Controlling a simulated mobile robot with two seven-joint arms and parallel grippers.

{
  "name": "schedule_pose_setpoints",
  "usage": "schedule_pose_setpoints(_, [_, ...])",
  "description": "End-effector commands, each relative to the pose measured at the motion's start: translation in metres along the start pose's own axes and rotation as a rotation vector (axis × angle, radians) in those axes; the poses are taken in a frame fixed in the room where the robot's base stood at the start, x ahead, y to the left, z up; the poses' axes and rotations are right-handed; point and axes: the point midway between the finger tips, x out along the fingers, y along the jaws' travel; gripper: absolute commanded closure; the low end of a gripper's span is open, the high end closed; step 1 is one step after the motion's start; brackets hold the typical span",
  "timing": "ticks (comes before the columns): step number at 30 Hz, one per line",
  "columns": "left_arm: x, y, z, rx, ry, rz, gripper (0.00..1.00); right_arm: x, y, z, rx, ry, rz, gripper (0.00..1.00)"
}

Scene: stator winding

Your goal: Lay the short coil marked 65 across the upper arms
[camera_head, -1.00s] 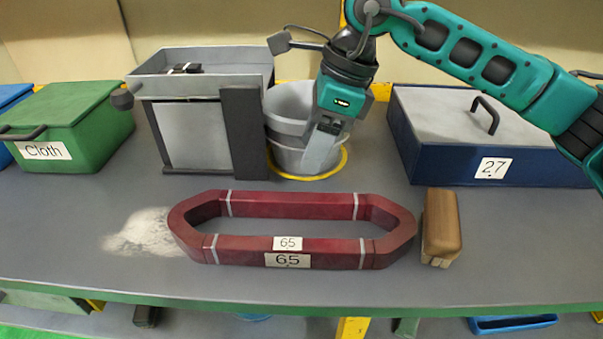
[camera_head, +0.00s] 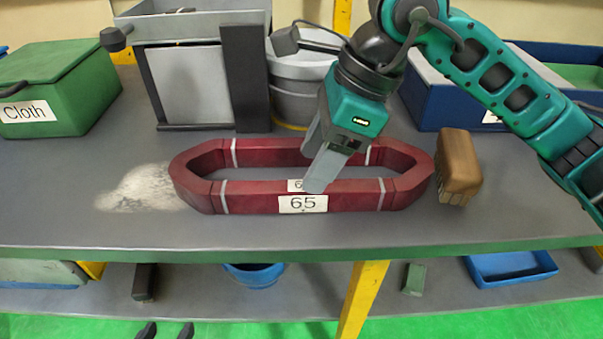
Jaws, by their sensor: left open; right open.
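The short coil (camera_head: 250,196) is a dark red, elongated ring with pale bands, lying flat on the grey bench top. White labels reading 65 (camera_head: 303,204) are on its near long side. My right gripper (camera_head: 318,165), on the teal arm from the right, is open and points down over the middle of the coil. Its nearer finger overlaps the near long side in the picture and hides part of the smaller label. I cannot tell whether it touches the coil. The upper arms are not in view, and neither is my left gripper.
A wooden brush (camera_head: 459,165) stands close to the coil's right end. Behind are a green Cloth box (camera_head: 60,90), a grey bin on a stand (camera_head: 185,28), grey buckets (camera_head: 296,85) and a blue box (camera_head: 440,92). Pale powder (camera_head: 143,188) lies left of the coil.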

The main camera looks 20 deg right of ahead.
Motion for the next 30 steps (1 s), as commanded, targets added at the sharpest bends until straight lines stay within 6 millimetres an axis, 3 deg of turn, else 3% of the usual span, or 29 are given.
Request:
schedule_pose_setpoints(12, [0.004, 0.002, 0.011, -0.013, -0.007, -0.001, 0.38, 0.050, 0.003, -0.002, 0.000, 0.000, 0.003, 0.42])
schedule_pose_setpoints(21, [0.004, 0.001, 0.012, -0.013, -0.007, -0.002, 0.38, 0.055, 0.002, -0.002, 0.000, -0.001, 0.000, 0.42])
schedule_pose_setpoints(30, [0.004, 0.000, 0.012, -0.008, -0.008, -0.002, 0.38, 0.054, 0.002, -0.002, 0.000, -0.001, 0.000, 0.69])
